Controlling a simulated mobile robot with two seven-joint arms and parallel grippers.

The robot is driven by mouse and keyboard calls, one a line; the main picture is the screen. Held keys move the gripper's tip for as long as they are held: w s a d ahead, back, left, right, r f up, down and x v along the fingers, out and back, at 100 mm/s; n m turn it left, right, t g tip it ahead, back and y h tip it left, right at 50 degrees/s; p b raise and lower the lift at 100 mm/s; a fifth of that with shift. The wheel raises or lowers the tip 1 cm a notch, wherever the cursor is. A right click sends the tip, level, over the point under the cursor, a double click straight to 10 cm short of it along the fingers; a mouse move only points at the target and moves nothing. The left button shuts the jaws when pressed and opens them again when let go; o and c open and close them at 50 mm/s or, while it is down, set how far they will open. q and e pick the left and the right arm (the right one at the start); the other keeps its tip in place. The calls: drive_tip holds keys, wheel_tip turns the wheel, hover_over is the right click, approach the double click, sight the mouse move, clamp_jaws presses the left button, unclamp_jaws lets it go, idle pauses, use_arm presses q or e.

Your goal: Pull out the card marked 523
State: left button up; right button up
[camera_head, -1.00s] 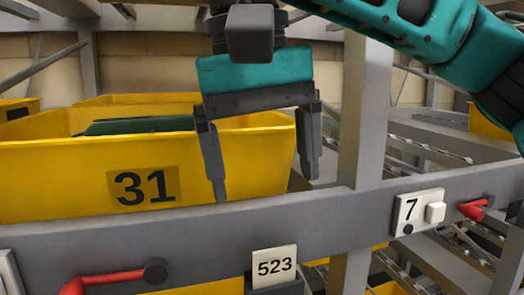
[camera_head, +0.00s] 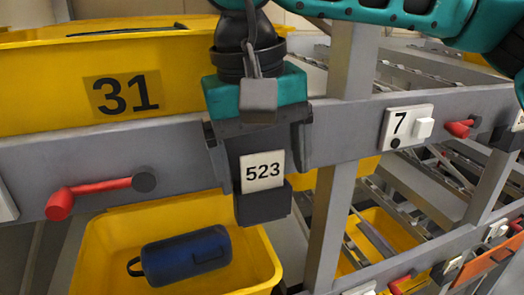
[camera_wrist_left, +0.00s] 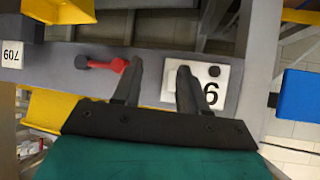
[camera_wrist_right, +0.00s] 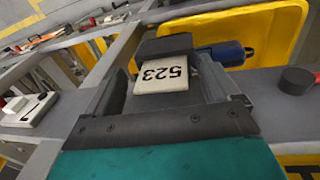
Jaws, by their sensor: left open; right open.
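The white card marked 523 (camera_head: 262,171) stands in a dark holder (camera_head: 263,206) on the grey rail, above a yellow tray. My right gripper (camera_head: 262,160) is open, its fingers on either side of the card in the head view. In the right wrist view the card (camera_wrist_right: 164,76) shows upside down between the fingertips, with the dark holder beyond it. I cannot tell whether the fingers touch the card. My left gripper (camera_wrist_left: 158,75) is open in the left wrist view, in front of another rail part with a red lever and a plate; it is not in the head view.
A yellow tray marked 31 (camera_head: 60,75) stands above the rail. A lower yellow tray (camera_head: 100,240) holds a blue cylinder (camera_head: 186,255). A red lever (camera_head: 100,188) juts out left of the card. A plate marked 7 (camera_head: 407,127) and another red lever (camera_head: 459,128) are at right.

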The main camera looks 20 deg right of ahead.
drive_tip(key=c, duration=1.1)
drive_tip(key=shift+r, duration=0.15)
drive_tip(key=shift+r+p, duration=1.05)
drive_tip(key=shift+r, duration=0.05)
drive_tip(key=shift+r+p, duration=0.65)
drive_tip(key=shift+r, duration=0.1)
drive_tip(key=shift+r, duration=0.15)
drive_tip(key=shift+c, duration=0.7)
drive_tip(key=shift+r+p, duration=0.5)
